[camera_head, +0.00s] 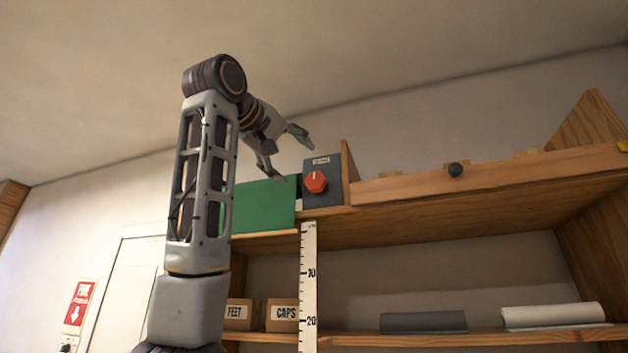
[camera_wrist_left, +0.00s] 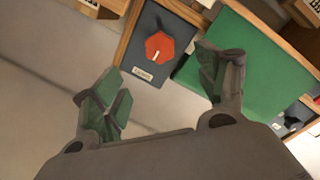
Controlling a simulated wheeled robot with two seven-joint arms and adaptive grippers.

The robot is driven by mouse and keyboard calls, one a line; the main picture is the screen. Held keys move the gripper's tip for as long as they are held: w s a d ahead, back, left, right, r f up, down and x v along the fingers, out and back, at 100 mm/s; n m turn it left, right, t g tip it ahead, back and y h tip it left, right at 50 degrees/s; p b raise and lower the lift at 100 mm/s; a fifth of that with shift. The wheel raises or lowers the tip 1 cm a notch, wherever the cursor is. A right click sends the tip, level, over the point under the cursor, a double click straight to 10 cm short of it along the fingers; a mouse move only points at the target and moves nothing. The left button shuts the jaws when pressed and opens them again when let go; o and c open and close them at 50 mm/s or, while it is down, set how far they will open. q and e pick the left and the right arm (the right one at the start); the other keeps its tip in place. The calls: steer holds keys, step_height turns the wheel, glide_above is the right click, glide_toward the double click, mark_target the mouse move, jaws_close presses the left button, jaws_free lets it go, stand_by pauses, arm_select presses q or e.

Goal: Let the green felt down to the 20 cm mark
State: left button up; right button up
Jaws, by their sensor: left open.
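The green felt (camera_head: 262,206) hangs as a flat panel at the upper shelf, partly hidden by my left arm. It also shows in the left wrist view (camera_wrist_left: 262,75). Its lower edge is near the top of the white scale (camera_head: 309,285), well above the 10 and 20 marks. A dark control box (camera_head: 323,197) with a red knob (camera_head: 316,182) stands right of the felt. My left gripper (camera_head: 286,154) is open and empty, above and left of the knob in the head view. In the left wrist view the knob (camera_wrist_left: 160,46) lies ahead between the spread fingers (camera_wrist_left: 160,82), apart from them.
Boxes labelled FEET (camera_head: 238,313) and CAPS (camera_head: 282,314) stand below the felt. A grey roll (camera_head: 423,322) and a white roll (camera_head: 553,315) lie on the lower shelf.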

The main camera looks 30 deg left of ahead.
mark_target(314, 181)
arm_select(q)
steer(key=w+p, duration=0.1)
steer(key=w, duration=0.2)
steer(key=w+a+p, duration=0.1)
steer(key=w, duration=0.3)
steer(key=w+p, duration=0.1)
steer(key=w, duration=0.2)
steer(key=shift+w+a, duration=0.15)
steer(key=shift+w, duration=0.1)
steer(key=shift+w+a+p, duration=0.1)
steer(key=shift+w+p, duration=0.35)
steer(key=shift+w, duration=0.55)
steer(key=shift+c, duration=0.7)
steer(key=c, duration=0.9)
